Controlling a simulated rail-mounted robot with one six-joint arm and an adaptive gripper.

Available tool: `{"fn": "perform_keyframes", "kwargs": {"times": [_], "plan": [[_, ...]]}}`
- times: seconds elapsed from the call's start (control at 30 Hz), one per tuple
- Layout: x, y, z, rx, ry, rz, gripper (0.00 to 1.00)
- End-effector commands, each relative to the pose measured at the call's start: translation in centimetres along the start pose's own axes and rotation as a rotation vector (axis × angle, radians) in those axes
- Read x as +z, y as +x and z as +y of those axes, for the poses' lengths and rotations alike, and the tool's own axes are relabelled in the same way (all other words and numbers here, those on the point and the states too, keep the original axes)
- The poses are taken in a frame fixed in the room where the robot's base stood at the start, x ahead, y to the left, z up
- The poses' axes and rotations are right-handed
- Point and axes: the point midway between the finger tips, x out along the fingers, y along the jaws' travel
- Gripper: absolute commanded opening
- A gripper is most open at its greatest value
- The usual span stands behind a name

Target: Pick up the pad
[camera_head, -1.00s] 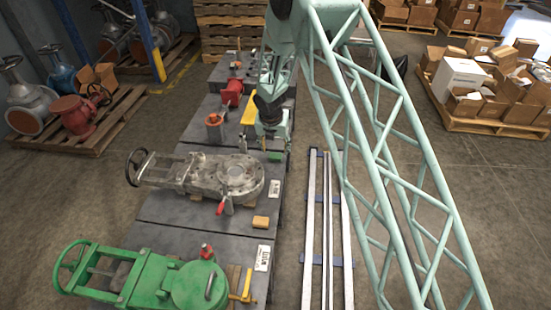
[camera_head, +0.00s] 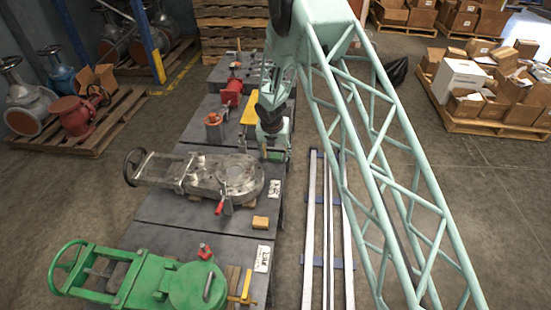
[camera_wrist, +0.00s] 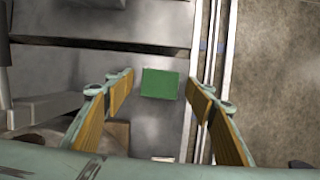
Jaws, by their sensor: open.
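A small green pad (camera_wrist: 160,84) lies flat on the grey table top in the wrist view, near the table's right edge. In the camera_head view it shows as a small green patch (camera_head: 274,155) just below my gripper (camera_head: 273,143). In the wrist view my gripper (camera_wrist: 163,92) is open, with one orange-faced finger on each side of the pad. The fingers look apart from the pad, with nothing between them held. How high they are above it I cannot tell.
A grey valve (camera_head: 238,178) and a green valve (camera_head: 195,285) lie on nearer tables. A small tan block (camera_head: 261,222) lies by the grey valve. A red part (camera_head: 230,94) and a yellow piece (camera_head: 250,108) stand behind. White rails (camera_head: 328,230) run along the right.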

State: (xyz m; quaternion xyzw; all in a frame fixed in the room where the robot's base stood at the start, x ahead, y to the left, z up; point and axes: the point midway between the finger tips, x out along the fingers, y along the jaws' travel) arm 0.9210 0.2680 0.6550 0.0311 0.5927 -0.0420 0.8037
Motion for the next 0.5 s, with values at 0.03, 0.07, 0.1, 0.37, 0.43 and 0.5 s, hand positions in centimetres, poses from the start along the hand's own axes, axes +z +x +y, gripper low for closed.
{"fn": "perform_keyframes", "kwargs": {"times": [0.03,0.07,0.1,0.37,0.43,0.5], "plan": [[0.00,-0.01,0.00,0.000,0.000,0.000,0.50],[0.00,0.00,0.00,0.000,0.000,0.000,0.50],[-0.01,0.00,0.00,0.000,0.000,0.000,0.50],[0.00,-0.01,0.00,0.000,0.000,0.000,0.36],[0.00,-0.01,0.00,0.000,0.000,0.000,0.30],[0.00,-0.01,0.00,0.000,0.000,0.000,0.27]]}}
